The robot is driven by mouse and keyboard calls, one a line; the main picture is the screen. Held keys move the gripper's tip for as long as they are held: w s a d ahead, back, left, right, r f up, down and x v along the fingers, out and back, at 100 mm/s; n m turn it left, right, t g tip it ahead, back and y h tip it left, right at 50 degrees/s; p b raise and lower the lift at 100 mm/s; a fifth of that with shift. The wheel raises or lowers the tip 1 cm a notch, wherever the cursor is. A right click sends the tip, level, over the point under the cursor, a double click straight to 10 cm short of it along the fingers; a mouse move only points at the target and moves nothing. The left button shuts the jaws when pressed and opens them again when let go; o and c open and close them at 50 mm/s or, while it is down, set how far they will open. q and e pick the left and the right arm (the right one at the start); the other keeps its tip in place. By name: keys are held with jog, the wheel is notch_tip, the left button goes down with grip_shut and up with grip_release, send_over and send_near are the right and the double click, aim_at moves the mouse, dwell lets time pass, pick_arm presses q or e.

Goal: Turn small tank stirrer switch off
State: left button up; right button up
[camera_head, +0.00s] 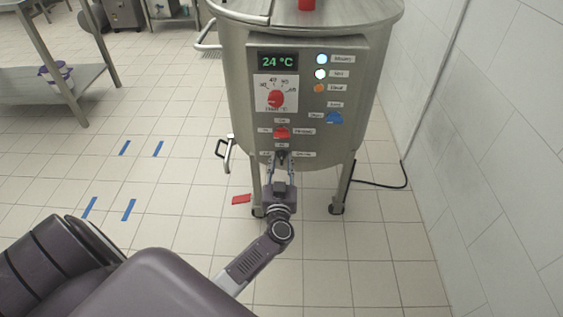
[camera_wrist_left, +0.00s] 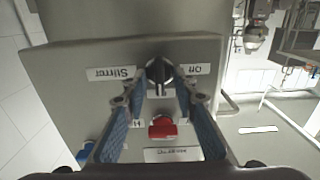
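The steel tank (camera_head: 235,90) stands ahead with a control panel on its front. The stirrer switch is the black knob (camera_wrist_left: 159,74) low on the panel, between the upside-down "Stirrer" (camera_wrist_left: 111,73) and "Off" (camera_wrist_left: 196,69) labels in the left wrist view. Its handle runs roughly vertical there. My left gripper (camera_head: 281,158) is at this knob, mostly hiding it in the head view. Its blue-padded fingers (camera_wrist_left: 160,82) are spread, one on each side of the knob. I cannot tell whether they touch it. My right gripper is not in view.
A red switch (camera_head: 282,133) sits just above the knob, also seen in the left wrist view (camera_wrist_left: 162,128). A blue switch (camera_head: 334,118) and a red temperature dial (camera_head: 276,98) are higher. A tap handle (camera_head: 227,153) sticks out left. A tiled wall (camera_head: 500,130) stands right.

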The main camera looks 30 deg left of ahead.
pick_arm(q)
grip_shut()
